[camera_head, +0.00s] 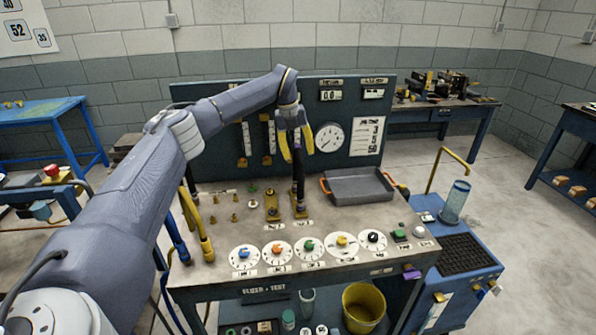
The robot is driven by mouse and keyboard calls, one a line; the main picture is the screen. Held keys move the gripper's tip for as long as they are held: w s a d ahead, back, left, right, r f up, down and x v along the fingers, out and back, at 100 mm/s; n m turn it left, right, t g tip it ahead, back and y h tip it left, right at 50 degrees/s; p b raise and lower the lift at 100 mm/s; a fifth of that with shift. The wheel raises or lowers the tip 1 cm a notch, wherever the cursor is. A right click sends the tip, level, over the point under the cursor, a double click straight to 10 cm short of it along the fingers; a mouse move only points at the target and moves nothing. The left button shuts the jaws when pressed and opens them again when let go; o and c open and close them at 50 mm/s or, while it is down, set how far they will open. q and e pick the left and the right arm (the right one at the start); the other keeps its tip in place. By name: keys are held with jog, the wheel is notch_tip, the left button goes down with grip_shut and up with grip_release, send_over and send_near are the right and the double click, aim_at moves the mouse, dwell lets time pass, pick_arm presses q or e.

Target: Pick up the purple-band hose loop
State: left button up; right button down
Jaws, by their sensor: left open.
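My left gripper (296,146) points down over the back middle of the bench, with its two yellow fingers apart. A dark upright hose piece (299,182) stands on a brass fitting just below and partly between the fingers. I cannot tell whether they touch it, and no purple band can be made out on it. A small purple piece (411,272) is at the bench's front right edge; I cannot tell whether it belongs to a hose loop. Blue (178,243) and yellow (205,240) hoses hang at the bench's left side. My right gripper is not in view.
The test bench (225,275) carries brass fittings and a row of dials (308,247). A grey tray (358,186) with orange handles lies right of the hose piece. The dark gauge panel (355,95) rises behind. A yellow bucket (363,306) is below.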

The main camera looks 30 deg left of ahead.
pick_arm(q)
jog(key=shift+c, duration=0.5)
grip_shut()
jog(key=shift+r, duration=0.1)
notch_tip(320, 180, up, 20)
dwell(0.7)
